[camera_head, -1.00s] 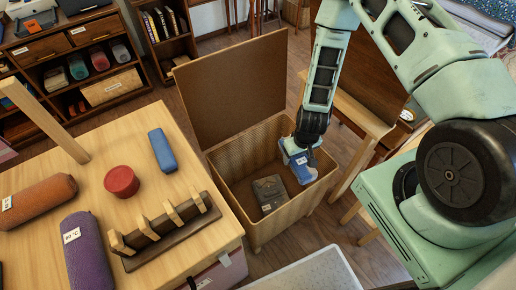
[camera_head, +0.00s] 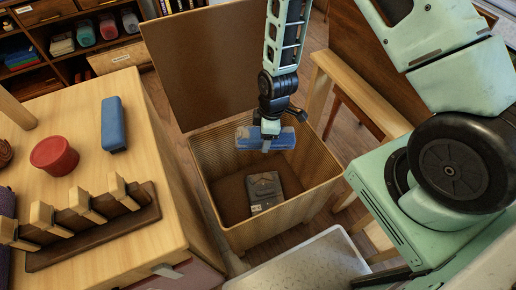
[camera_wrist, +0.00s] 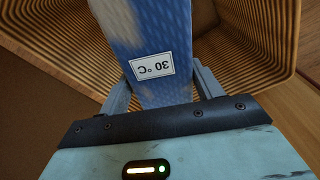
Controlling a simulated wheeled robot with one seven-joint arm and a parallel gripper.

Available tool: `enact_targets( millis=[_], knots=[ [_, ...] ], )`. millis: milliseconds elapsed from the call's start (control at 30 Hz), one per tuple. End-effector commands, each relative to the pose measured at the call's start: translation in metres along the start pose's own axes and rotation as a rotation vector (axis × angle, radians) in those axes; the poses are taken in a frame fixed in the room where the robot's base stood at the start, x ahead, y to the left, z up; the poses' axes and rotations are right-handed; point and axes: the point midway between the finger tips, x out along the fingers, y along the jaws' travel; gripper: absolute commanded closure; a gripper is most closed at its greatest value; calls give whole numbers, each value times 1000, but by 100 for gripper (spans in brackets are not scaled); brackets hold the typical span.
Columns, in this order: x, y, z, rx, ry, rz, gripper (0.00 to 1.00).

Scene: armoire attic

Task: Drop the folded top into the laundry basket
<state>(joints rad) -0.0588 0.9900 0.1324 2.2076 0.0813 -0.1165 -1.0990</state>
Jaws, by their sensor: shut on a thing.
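My gripper (camera_head: 270,130) is shut on a blue and white folded top (camera_head: 282,140). In the wrist view the folded top (camera_wrist: 158,40) lies between the two fingers and carries a white label reading "30 °C". The laundry basket (camera_head: 315,179) is a ribbed, open box with its brown lid raised at the back. The gripper holds the top over the basket opening, near its back side. A dark grey folded item (camera_head: 264,190) lies on the basket floor. In the wrist view, the ribbed basket wall (camera_wrist: 250,45) shows around the top.
A pale bin (camera_head: 300,268) stands in front of the basket. The raised lid (camera_head: 215,65) stands behind it.

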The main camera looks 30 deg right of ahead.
Motion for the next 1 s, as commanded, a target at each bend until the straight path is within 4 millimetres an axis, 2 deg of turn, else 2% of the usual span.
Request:
enact_targets(
  millis=[33, 200, 300, 400, 500, 667, 1000],
  knots=[
    [11, -3, -8, -166, 3, -14, 61],
    [5, -17, -22, -707, 1, -81, 61],
    [1, -22, -24, -945, 1, -111, 61],
    [-3, -25, -25, -1097, 0, -130, 61],
    [-6, -26, -25, -1177, 0, -141, 61],
    [-2, -27, -24, -1208, 0, -147, 61],
    [33, -27, -20, -1204, 0, -146, 61]
  ],
)
